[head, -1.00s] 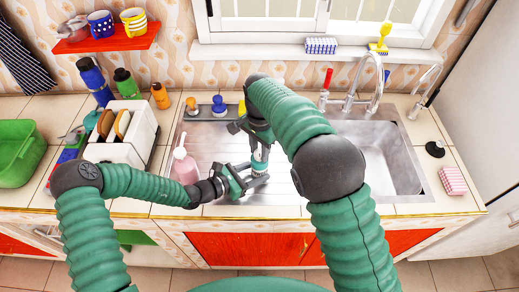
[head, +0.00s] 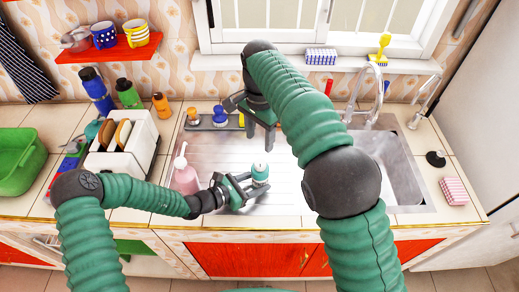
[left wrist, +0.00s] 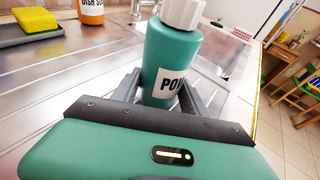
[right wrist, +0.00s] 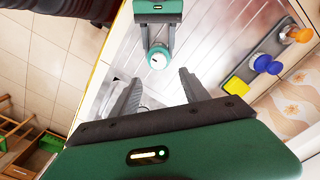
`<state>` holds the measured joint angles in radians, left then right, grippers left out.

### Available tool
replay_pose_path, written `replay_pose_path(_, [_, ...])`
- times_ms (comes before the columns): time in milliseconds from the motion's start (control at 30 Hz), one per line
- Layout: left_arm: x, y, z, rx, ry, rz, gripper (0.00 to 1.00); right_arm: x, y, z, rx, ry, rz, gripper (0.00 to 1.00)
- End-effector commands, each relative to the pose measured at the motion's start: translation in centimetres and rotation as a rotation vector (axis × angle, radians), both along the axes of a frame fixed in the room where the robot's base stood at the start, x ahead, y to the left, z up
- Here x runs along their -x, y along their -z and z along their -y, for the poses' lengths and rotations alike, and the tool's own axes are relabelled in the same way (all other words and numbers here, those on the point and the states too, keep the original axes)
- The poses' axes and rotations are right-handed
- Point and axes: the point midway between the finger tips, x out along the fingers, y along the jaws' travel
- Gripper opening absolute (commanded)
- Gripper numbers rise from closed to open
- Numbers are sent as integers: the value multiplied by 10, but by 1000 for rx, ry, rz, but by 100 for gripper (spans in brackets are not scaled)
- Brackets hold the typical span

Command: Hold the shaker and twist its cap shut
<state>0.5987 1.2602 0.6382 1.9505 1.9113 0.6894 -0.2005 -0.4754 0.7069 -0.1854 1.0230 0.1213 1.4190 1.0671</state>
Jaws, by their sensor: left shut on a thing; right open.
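The shaker is a teal bottle (left wrist: 170,55) with a black-on-white label that starts "PO"; it also shows in the head view (head: 260,181). Its white cap (left wrist: 183,13) sits on top; the right wrist view shows the cap (right wrist: 158,57) from above. I cannot tell how tight it is. My left gripper (head: 250,190) is shut around the shaker's body and holds it roughly upright over the steel drainboard. My right gripper (head: 260,118) is open and empty, above and behind the shaker, apart from the cap. Its open fingers (right wrist: 158,82) show in the right wrist view.
A pink soap bottle (head: 185,177) stands left of my left gripper. The sink (head: 405,180) is at the right, a white dish rack (head: 135,140) at the left.

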Motion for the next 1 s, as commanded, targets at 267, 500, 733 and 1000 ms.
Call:
replay_pose_path(267, [0,0,0,0,0,0,9,0,-11,0,1,0,-2,53])
replay_pose_path(500, [0,0,0,0,0,0,58,0,-11,0,1,0,-2,53])
replay_pose_path(733, [0,0,0,0,0,0,77,0,-11,0,0,0,-1,53])
replay_pose_path(1000, [2,-2,-4,0,-2,0,77,0,-11,0,0,0,-1,53])
